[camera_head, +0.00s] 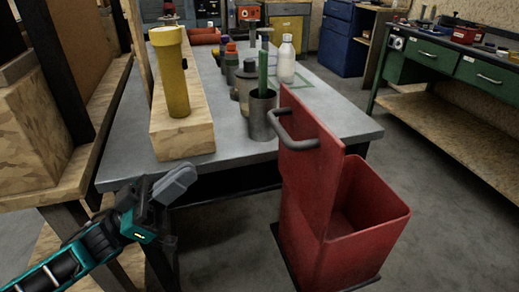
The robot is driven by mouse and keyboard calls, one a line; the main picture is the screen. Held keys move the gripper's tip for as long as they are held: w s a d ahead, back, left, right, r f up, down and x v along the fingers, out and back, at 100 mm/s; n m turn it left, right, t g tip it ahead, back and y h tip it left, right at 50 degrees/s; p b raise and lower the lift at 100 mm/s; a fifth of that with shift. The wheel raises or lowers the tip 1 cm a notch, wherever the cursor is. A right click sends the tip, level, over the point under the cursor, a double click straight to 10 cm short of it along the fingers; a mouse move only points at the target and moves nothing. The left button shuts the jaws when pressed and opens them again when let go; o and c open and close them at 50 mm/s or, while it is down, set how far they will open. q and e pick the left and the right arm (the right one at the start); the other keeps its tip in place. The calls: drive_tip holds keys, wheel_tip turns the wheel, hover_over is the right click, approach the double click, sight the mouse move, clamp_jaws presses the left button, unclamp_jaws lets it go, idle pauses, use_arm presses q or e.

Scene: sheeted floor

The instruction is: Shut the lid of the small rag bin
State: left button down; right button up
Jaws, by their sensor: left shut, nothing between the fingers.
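The red rag bin (360,248) stands on the floor in front of the grey table, right of the picture's middle. Its lid (312,165) stands raised and upright at the bin's left side, so the empty-looking inside shows. A grey bar handle (290,127) sits on the lid's left face, near the top. My left gripper (182,181) is shut and empty at the lower left, by the table's front edge. It is left of the lid and lower than the handle, clearly apart from both. My right gripper is out of view.
The grey table (225,140) holds a wooden beam (185,140) with a yellow flashlight (173,85), a metal cup (262,118) close behind the lid, and a white bottle (286,62). A wooden shelf (60,180) stands left. Floor right of the bin is clear.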

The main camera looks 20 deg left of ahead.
use_arm(q)
drive_tip(key=w+d+f+x, duration=0.1)
drive_tip(key=f+x, duration=0.1)
drive_tip(key=x, duration=1)
drive_tip(key=shift+d, duration=0.45)
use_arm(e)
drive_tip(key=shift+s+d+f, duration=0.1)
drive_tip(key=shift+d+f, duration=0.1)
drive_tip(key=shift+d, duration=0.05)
use_arm(q)
drive_tip(key=shift+w, duration=0.1)
drive_tip(key=shift+r, duration=0.1)
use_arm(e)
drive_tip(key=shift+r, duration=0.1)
